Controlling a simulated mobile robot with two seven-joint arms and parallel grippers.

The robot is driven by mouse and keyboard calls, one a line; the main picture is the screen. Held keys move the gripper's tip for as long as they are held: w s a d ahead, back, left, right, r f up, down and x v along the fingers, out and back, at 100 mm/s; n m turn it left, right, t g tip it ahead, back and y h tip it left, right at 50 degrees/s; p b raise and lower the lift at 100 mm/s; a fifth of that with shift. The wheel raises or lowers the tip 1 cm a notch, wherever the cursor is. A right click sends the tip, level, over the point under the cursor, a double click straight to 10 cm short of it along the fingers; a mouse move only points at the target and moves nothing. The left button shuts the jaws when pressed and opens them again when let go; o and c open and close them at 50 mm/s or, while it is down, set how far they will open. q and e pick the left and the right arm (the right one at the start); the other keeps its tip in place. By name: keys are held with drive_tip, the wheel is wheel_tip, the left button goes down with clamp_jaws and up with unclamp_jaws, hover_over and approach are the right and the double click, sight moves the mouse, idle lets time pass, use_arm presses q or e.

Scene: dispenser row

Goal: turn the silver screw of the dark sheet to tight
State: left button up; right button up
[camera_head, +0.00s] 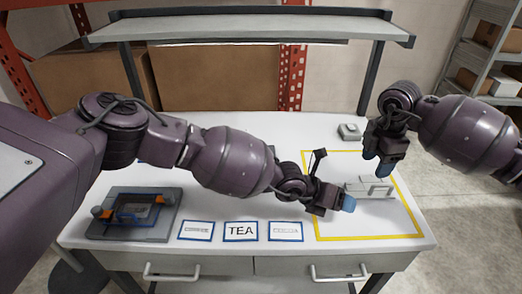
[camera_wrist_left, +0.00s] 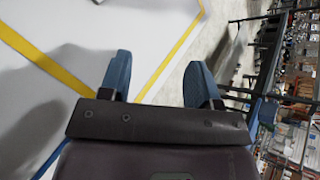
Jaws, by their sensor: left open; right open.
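A dark sheet (camera_head: 132,212) lies in a grey fixture (camera_head: 150,236) at the left front of the table, with orange and blue parts around it. I cannot make out the silver screw at this size. My left gripper (camera_head: 347,204) is well to the right of the fixture, above the yellow-outlined area. In the left wrist view its blue fingers (camera_wrist_left: 158,82) are apart with nothing between them. My right gripper (camera_head: 384,168) is open, farther back over the same area, with its blue fingertips pointing down. Neither gripper is near the sheet.
A light grey block with a handle (camera_head: 372,187) stands inside the yellow outline (camera_head: 370,237), close to both grippers. Cards marked COFFEE (camera_head: 196,230), TEA (camera_head: 241,231) and COCOA (camera_head: 285,231) lie along the front. A small grey object (camera_head: 349,131) stands behind. A shelf (camera_head: 250,28) spans the back.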

use_arm(q)
drive_tip(key=w+a+r+n+t+h, duration=0.2)
drive_tip(key=w+a+r+n+t, duration=0.2)
drive_tip(key=w+r+t, duration=0.45)
drive_tip(key=w+a+f+n+t+y, duration=0.1)
drive_tip(key=a+f+y, duration=0.1)
drive_tip(key=a+y, duration=0.2)
drive_tip(key=w+a+f+n+t+y, duration=0.1)
drive_tip(key=w+a+f+y, duration=0.1)
drive_tip(key=a, duration=0.4)
drive_tip(key=w+a+f+t+y, duration=0.1)
drive_tip(key=w+a+f+y, duration=0.1)
drive_tip(key=a+y, duration=0.3)
drive_tip(key=shift+w+a+f+n+t+y, duration=0.15)
drive_tip(key=shift+f+n+y, duration=0.05)
drive_tip(key=shift+f, duration=0.25)
drive_tip(key=shift+w+a+f+n+t+y, duration=0.1)
drive_tip(key=shift+a+f+n+y, duration=0.1)
drive_tip(key=shift+f, duration=0.25)
drive_tip(key=shift+w+f, duration=0.2)
drive_tip(key=shift+w, duration=0.05)
drive_tip(key=shift+x, duration=5.7)
drive_tip(key=shift+a, duration=0.1)
drive_tip(key=c, duration=0.9)
